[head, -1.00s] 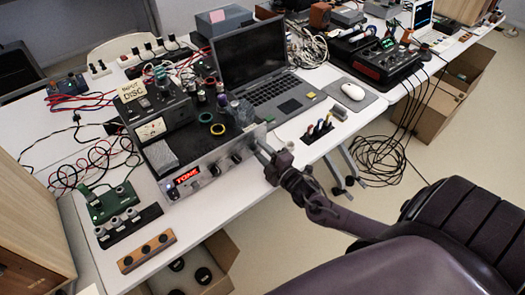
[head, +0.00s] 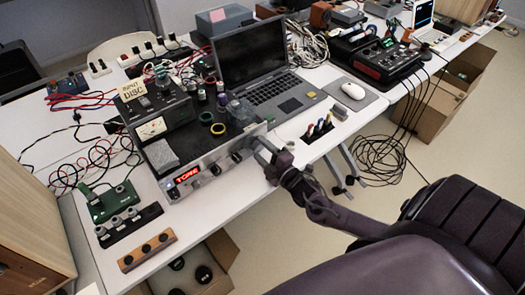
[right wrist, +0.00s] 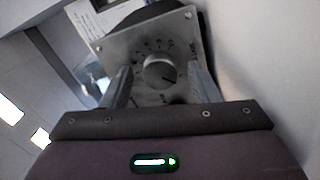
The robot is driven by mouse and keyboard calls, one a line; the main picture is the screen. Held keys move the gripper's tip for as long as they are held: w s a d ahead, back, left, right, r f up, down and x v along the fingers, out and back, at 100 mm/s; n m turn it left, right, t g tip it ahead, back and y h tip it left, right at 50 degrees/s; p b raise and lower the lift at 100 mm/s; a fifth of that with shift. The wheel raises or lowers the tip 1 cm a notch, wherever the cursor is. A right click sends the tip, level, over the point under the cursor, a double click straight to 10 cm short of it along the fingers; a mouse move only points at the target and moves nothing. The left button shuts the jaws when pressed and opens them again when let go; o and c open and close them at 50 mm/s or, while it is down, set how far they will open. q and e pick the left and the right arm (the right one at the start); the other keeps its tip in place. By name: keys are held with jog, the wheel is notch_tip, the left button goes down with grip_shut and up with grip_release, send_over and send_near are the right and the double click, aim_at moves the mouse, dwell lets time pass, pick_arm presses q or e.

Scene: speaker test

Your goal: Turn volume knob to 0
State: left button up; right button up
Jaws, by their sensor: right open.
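The silver amplifier front panel (head: 208,170) stands along the front edge of the white table, with a red lit display (head: 187,175) and several dark knobs. My right gripper (head: 262,149) is open at the right end of this panel. In the right wrist view, a round silver knob (right wrist: 159,72) sits on a square metal plate (right wrist: 119,50) with a printed scale around it. A dark mark on the knob points to the lower right. The knob lies ahead and between the two open fingers (right wrist: 160,85); contact cannot be told. My left gripper is out of view.
Behind the panel are a laptop (head: 283,92), small jars and a meter box (head: 152,128). Green and black knob boards (head: 112,203) and a wooden strip (head: 147,250) lie to the left. Open boxes stand on the floor.

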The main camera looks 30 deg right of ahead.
jog(key=s, duration=0.7)
jog(key=shift+s+d, duration=0.3)
jog(key=shift+s, duration=0.05)
